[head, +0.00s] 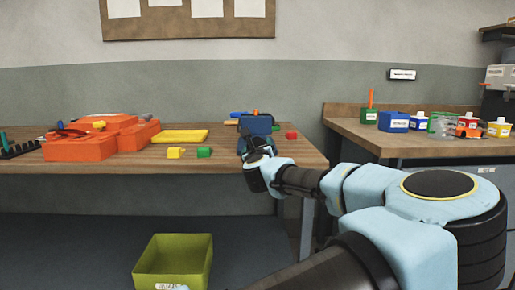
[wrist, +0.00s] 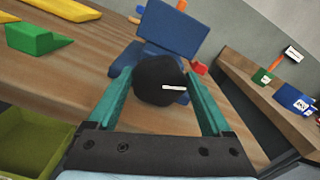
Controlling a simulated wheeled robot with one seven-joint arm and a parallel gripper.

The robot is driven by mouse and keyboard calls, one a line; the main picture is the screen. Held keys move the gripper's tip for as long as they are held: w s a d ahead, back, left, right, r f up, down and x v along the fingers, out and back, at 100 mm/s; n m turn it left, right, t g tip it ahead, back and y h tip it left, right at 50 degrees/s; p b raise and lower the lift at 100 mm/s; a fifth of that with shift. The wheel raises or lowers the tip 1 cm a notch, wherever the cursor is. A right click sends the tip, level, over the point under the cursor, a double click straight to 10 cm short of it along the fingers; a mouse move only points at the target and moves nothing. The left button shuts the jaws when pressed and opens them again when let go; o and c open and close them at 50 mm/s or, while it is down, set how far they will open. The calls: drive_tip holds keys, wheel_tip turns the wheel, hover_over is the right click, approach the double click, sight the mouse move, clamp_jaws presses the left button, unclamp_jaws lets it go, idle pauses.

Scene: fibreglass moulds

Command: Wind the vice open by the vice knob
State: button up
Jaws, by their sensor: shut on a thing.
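The blue vice (head: 258,123) stands near the right end of the wooden bench, and it also fills the upper middle of the wrist view (wrist: 172,27). The black round vice knob (wrist: 160,78) faces me in the wrist view, with a short white mark on its right side pointing roughly level. My gripper (wrist: 163,90) is shut on the knob, one teal finger on each side of it. In the head view my gripper (head: 255,160) is at the bench's front edge and hides the knob.
On the bench (head: 228,168) are orange moulds (head: 118,138), a yellow tray (head: 180,136), a yellow block (head: 175,153), a green block (head: 204,153) and a red block (head: 291,135). An olive bin (head: 173,262) stands below. A second bench (head: 350,128) with small containers is to the right.

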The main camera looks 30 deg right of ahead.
drive_tip(key=shift+a+n, duration=0.1)
drive_tip(key=shift+n, duration=1.6)
drive_tip(key=o, duration=1.2)
drive_tip(key=shift+c, duration=0.2)
drive_tip(key=v, duration=1)
drive_tip(key=shift+s+a, duration=0.2)
drive_tip(key=shift+s, duration=0.1)
